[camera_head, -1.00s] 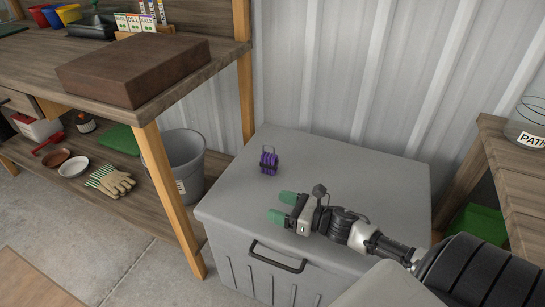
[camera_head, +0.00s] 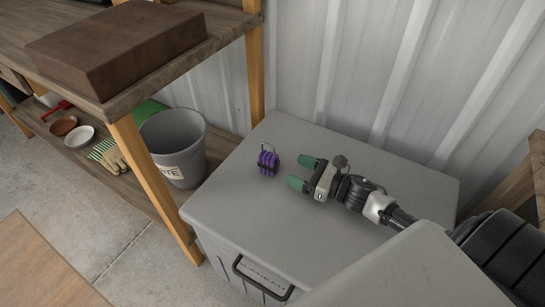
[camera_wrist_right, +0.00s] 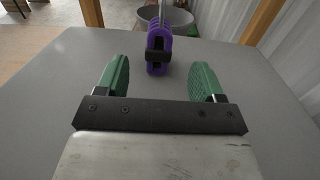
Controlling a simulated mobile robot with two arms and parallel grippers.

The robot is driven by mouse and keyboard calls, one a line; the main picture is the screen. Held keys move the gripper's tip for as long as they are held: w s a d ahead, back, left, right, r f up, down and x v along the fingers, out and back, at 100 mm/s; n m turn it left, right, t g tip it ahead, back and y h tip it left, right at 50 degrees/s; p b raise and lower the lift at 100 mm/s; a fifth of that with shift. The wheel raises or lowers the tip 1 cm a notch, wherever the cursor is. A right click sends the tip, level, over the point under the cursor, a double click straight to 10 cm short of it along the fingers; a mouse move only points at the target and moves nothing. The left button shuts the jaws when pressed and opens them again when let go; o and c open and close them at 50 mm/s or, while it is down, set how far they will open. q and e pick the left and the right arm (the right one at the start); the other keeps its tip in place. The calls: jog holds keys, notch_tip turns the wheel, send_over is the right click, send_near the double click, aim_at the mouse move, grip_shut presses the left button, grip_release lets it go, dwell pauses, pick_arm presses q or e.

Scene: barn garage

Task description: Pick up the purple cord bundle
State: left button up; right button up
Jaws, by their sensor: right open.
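The purple cord bundle (camera_head: 268,161) stands on the lid of the grey storage box (camera_head: 237,207), towards its back left. It has a dark band and a loop at its top. My right gripper (camera_head: 301,172) is open and empty, just right of the bundle, with its green fingertips pointing at it. In the right wrist view the bundle (camera_wrist_right: 158,47) is ahead, beyond the fingertips (camera_wrist_right: 158,80) and between their lines, not touched by them. My left gripper is not in view.
A wooden shelf unit (camera_head: 150,92) with a brown block (camera_head: 120,45) on top stands left of the box. A grey bucket (camera_head: 174,145), gloves (camera_head: 112,158) and bowls are on its lower shelf. A corrugated wall (camera_head: 350,75) rises behind. The lid around the bundle is clear.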

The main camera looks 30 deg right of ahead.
aim_at(276, 161)
jog(key=x, duration=0.4)
jog(key=shift+b+x, duration=0.4)
jog(key=shift+x, duration=2.35)
jog(key=shift+s, duration=0.1)
jog(key=c, duration=1.1)
jog(key=shift+o, duration=0.2)
jog(key=shift+r, duration=0.1)
